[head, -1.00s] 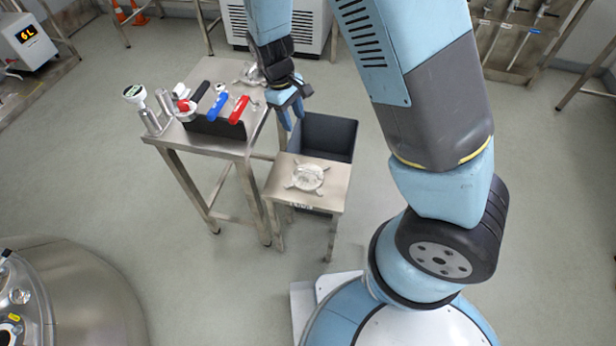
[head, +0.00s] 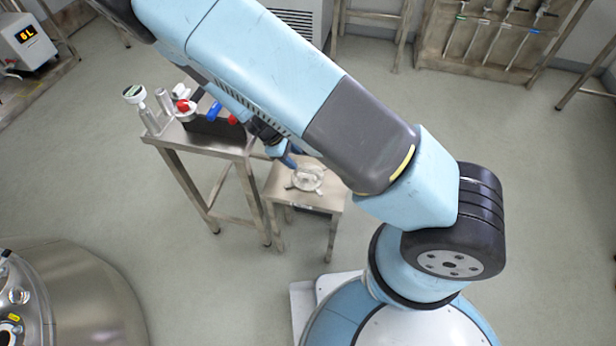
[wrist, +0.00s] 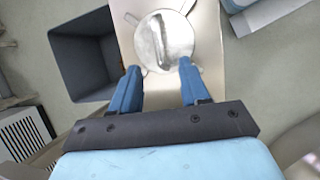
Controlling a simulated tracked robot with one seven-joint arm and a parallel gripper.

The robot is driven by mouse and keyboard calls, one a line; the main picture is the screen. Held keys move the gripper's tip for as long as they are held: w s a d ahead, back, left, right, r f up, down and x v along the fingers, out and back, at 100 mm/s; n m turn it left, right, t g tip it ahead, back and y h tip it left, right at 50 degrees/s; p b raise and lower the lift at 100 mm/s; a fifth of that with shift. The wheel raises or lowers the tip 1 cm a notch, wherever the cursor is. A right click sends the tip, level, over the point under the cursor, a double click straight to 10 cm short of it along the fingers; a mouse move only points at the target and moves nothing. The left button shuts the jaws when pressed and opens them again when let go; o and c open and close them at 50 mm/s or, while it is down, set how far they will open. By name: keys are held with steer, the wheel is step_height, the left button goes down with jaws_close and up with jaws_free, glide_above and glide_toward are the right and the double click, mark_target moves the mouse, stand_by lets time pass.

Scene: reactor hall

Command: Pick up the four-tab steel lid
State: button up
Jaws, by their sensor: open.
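The four-tab steel lid (head: 307,180) is a round shiny disc with tabs at its rim, lying flat on the small steel table (head: 325,200). In the wrist view the lid (wrist: 164,42) lies just beyond my fingertips, centred between them. My gripper (wrist: 158,72) has its two blue fingers apart, with nothing between them. In the head view my gripper (head: 291,160) is beside the lid's upper left, partly hidden by my arm. I cannot tell its exact height above the table.
A dark open bin (wrist: 82,62) is beside the small table. A taller steel table (head: 190,135) on the left carries a dark holder (head: 212,130) with red and blue-handled items, and a gauge (head: 134,94). A large steel vessel (head: 85,290) is at lower left.

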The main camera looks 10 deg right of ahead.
mark_target(307, 170)
steer(key=x, duration=0.3)
steer(key=shift+f, duration=0.1)
steer(key=shift+d+x, duration=0.15)
steer(key=shift+x, duration=1.2)
steer(key=shift+d+x, duration=0.15)
steer(key=shift+x, duration=1.25)
steer(key=shift+s, duration=0.1)
jaws_close()
